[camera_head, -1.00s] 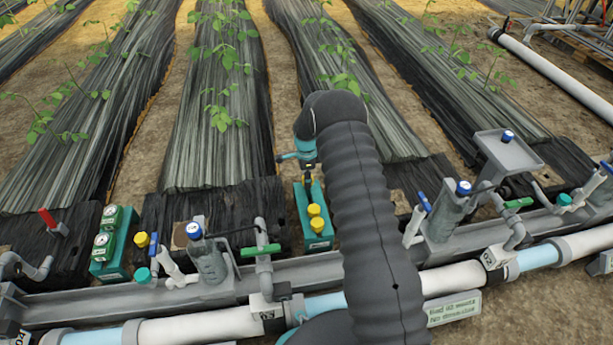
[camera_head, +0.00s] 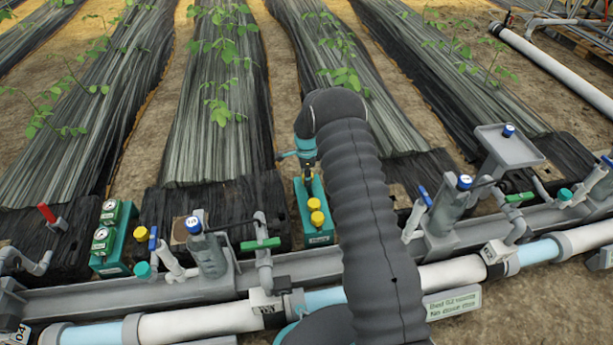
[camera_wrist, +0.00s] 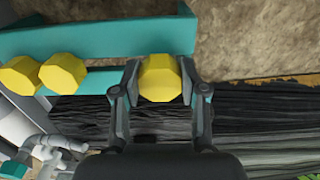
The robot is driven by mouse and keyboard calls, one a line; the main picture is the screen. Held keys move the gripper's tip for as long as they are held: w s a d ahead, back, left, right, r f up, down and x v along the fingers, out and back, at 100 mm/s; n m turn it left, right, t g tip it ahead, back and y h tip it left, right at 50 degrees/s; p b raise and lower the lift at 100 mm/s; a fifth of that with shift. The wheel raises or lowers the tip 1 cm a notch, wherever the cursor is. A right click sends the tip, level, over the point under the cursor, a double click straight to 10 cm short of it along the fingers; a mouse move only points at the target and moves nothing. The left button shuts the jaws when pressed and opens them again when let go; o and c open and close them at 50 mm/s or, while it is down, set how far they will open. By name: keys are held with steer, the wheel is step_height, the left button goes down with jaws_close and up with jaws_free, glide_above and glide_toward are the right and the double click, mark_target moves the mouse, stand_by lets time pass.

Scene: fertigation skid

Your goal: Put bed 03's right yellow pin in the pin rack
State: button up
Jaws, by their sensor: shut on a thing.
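My gripper (camera_wrist: 160,85) is shut on a yellow pin (camera_wrist: 160,78) with a faceted head. The pin is between the two fingers, at the right end of the teal pin rack (camera_wrist: 95,40) in the wrist view. Two other yellow pins (camera_wrist: 58,73) stand in the rack to its left. In the head view my gripper (camera_head: 306,158) is at the far end of the rack (camera_head: 318,238), beyond the two yellow pins (camera_head: 315,211). The held pin's shaft is hidden, so I cannot tell whether it is in a hole.
Another yellow pin (camera_head: 141,234) shows at the left, near a green gauge box (camera_head: 112,240). Valves with green handles (camera_head: 260,244) and a grey rail (camera_head: 180,295) run along the front. Covered plant beds (camera_head: 215,120) lie behind.

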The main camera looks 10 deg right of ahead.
steer(key=shift+f, duration=0.75)
steer(key=o, duration=1.2)
steer(key=shift+r, duration=0.1)
steer(key=shift+r+p, duration=1.7)
steer(key=shift+r, duration=2.25)
